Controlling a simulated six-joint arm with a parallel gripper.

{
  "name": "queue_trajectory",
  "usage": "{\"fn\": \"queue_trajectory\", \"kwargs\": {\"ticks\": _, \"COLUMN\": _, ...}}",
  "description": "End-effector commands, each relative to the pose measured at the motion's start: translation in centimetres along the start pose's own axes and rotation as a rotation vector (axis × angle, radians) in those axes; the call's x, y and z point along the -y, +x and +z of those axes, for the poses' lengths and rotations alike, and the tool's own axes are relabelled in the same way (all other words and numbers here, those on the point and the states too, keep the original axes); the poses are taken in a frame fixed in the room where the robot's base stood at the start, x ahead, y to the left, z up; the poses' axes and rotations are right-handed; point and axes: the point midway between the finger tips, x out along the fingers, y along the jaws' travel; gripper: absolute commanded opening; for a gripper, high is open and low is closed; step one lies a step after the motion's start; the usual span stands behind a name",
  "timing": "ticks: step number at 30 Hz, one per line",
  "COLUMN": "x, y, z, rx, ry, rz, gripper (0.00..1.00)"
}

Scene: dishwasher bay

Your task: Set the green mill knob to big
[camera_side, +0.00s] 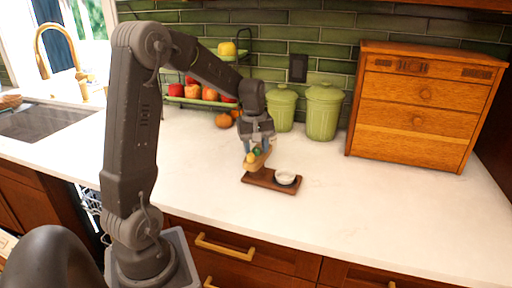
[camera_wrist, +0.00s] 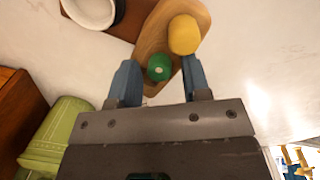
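The mill has a light wooden body (camera_wrist: 152,40) with a green knob (camera_wrist: 159,67) and a yellow knob (camera_wrist: 184,35). In the side view the mill (camera_side: 258,161) is at the left end of a dark wooden tray (camera_side: 263,184), directly under my gripper (camera_side: 258,145). In the wrist view the two blue fingers of my gripper (camera_wrist: 160,80) stand apart, one on each side of the green knob, with space between knob and fingers. The yellow knob lies beyond the fingertips. I cannot tell whether the fingers touch the wooden body. The knob's setting marks are not readable.
A small white bowl (camera_side: 285,177) sits at the tray's right end. Two green canisters (camera_side: 323,111) and a wooden drawer chest (camera_side: 425,103) stand at the back. A fruit rack (camera_side: 205,101) stands behind my arm. The counter in front and to the right is clear.

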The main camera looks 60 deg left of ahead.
Motion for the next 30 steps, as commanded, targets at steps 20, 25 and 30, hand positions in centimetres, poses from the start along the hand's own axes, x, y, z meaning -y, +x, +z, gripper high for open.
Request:
{"fn": "queue_trajectory", "kwargs": {"ticks": 20, "x": -0.1, "y": -5.9, "z": 0.0, "rx": -0.004, "ry": 0.000, "rz": 0.005, "gripper": 0.50}}
{"fn": "queue_trajectory", "kwargs": {"ticks": 25, "x": -0.1, "y": -9.6, "z": -0.1, "rx": -0.003, "ry": 0.000, "rz": 0.003, "gripper": 0.50}}
{"fn": "queue_trajectory", "kwargs": {"ticks": 30, "x": 0.0, "y": -12.3, "z": 0.0, "rx": -0.002, "ry": 0.000, "rz": 0.002, "gripper": 0.50}}
